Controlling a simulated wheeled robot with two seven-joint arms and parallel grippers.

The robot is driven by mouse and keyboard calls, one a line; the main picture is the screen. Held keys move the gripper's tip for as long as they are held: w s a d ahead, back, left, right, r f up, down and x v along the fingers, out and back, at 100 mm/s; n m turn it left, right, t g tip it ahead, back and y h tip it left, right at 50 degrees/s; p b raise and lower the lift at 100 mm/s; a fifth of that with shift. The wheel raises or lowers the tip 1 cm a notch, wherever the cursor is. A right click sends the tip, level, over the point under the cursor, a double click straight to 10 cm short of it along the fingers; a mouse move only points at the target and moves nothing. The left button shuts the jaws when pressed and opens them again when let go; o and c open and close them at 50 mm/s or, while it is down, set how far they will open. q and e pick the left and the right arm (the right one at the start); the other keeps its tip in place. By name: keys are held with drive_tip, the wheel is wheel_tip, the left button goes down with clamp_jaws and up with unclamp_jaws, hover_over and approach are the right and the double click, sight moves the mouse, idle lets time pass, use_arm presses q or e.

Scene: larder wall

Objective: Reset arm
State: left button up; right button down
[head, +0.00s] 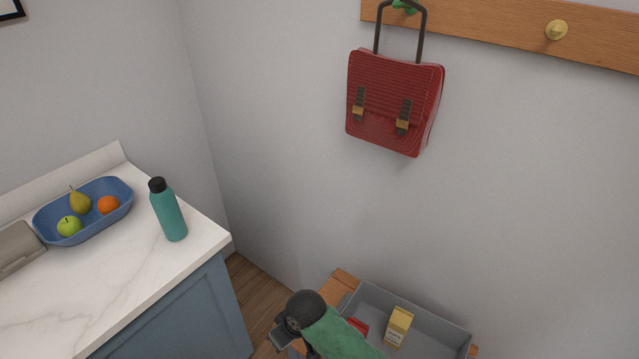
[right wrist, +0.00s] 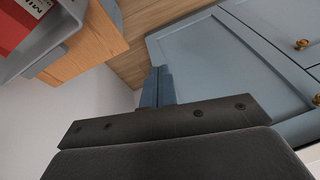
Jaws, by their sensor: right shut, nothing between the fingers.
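My right gripper (right wrist: 157,85) is shut and empty, its two fingers together in the right wrist view. In the head view my right arm comes in from the bottom, with the gripper (head: 283,335) partly hidden at the wrist. It hangs in free space left of the grey bin (head: 440,332) and in front of the blue cabinet. My left gripper is not in view.
A red satchel (head: 393,103) hangs from a green peg (head: 404,6) on a wooden rail (head: 480,22). The bin, on a wooden bench (head: 345,279), holds a yellow carton (head: 398,326). The counter (head: 130,265) bears a teal bottle (head: 168,212) and a blue fruit bowl (head: 90,233).

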drive_tip(key=s+d+r+m+t+h, duration=0.15)
drive_tip(key=s+d, duration=0.35)
drive_tip(key=d, duration=0.5)
drive_tip(key=s+d+r+m+h, duration=0.1)
drive_tip(key=s+d+m, duration=0.3)
drive_tip(key=d, duration=0.6)
drive_tip(key=s+d+r+m+t+h, duration=0.1)
drive_tip(key=s+d+r+m, duration=0.1)
drive_tip(key=s+d, duration=0.7)
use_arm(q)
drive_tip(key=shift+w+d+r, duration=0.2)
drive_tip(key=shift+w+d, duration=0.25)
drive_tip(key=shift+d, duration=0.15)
use_arm(e)
wheel_tip(320, 180, down, 39)
drive_tip(key=s+a+g, duration=0.2)
drive_tip(key=shift+s+f, duration=0.15)
drive_tip(key=shift+n+y, duration=0.25)
